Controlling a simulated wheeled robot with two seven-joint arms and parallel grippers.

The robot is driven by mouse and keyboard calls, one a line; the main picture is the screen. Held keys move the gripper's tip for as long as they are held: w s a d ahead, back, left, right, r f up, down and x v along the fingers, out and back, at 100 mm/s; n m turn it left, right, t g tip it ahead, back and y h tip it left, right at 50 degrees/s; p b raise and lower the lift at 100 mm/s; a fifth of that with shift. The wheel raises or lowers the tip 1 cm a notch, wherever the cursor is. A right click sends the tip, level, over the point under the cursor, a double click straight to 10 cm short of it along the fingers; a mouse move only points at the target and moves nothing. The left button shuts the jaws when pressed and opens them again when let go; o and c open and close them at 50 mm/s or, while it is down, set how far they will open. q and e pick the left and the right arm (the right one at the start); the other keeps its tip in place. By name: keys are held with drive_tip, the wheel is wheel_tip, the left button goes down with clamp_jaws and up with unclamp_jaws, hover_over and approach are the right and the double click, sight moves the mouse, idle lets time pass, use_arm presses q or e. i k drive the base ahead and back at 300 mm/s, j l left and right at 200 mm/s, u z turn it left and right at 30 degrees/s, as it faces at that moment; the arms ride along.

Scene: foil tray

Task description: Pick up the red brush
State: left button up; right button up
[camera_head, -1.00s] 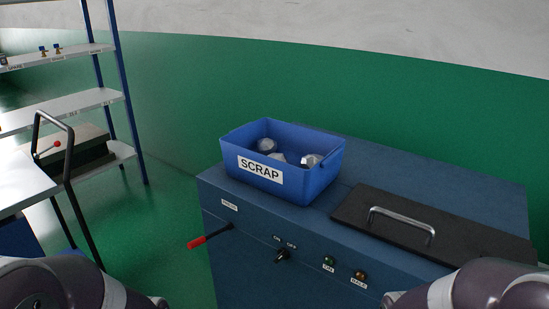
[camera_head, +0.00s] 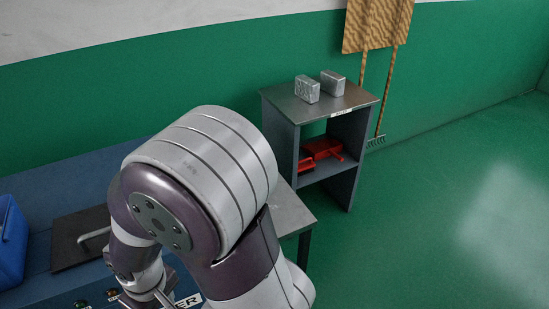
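Red items lie on the inner shelf of a small grey cabinet right of centre in the head view. One is a red piece with a handle (camera_head: 325,150), like a dustpan or brush. A smaller red piece (camera_head: 306,164) lies at its left, close to the cabinet's side wall. I cannot tell for sure which of them is the brush.
The grey cabinet (camera_head: 349,186) has an open front and two silvery blocks (camera_head: 307,89) (camera_head: 332,83) on top. A grey table (camera_head: 292,213) stands before it. A blue bench with a black lid (camera_head: 75,240) and blue bin (camera_head: 10,240) is at left. Green floor (camera_head: 440,220) is clear at right.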

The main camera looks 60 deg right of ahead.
sight(307, 166)
drive_tip(key=z, duration=2.3)
